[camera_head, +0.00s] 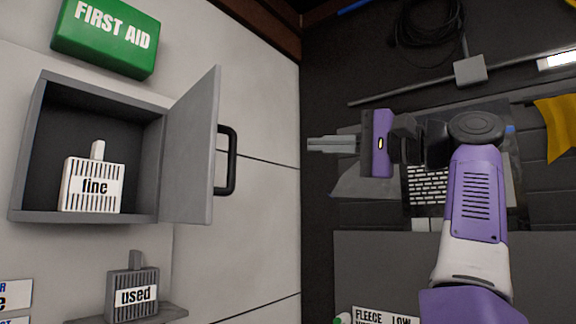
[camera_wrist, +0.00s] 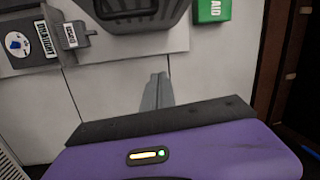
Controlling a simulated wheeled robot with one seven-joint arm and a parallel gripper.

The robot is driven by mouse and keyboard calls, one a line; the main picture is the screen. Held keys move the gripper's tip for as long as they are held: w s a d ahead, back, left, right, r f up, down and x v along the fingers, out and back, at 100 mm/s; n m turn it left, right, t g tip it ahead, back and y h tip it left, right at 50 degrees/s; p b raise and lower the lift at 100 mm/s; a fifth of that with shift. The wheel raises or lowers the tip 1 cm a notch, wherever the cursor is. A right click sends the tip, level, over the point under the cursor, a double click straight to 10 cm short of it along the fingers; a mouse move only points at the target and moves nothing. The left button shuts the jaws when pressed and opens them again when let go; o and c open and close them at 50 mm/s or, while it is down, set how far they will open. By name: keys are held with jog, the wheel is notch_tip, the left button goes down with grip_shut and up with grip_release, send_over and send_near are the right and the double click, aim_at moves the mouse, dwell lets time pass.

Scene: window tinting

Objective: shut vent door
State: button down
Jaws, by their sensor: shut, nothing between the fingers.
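The vent door (camera_head: 192,150) is a grey panel hinged on the right side of a grey wall box (camera_head: 160,105). It stands open, swung out from the box, with a black handle (camera_head: 228,160) on its outer face. Inside the box stands a white filter labelled "fine" (camera_head: 93,185). My gripper (camera_head: 312,144) is shut and empty, to the right of the door and apart from the handle in the picture. In the wrist view my shut fingers (camera_wrist: 157,88) point toward the wall, below a dark grey shape cut off by the top edge that is probably the door and its handle.
A green first aid box (camera_head: 108,35) is on the wall above the vent box; it also shows in the wrist view (camera_wrist: 211,10). A dark filter labelled "used" (camera_head: 133,292) stands on a small shelf (camera_head: 165,314) below. The wall right of the door is clear.

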jog(key=s+a+f+g+p, duration=0.1)
jog(key=a+f+p, duration=0.3)
jog(key=a, duration=0.8)
jog(key=shift+a+g, duration=0.35)
jog(key=shift+g, duration=0.45)
jog(key=shift+s, duration=0.1)
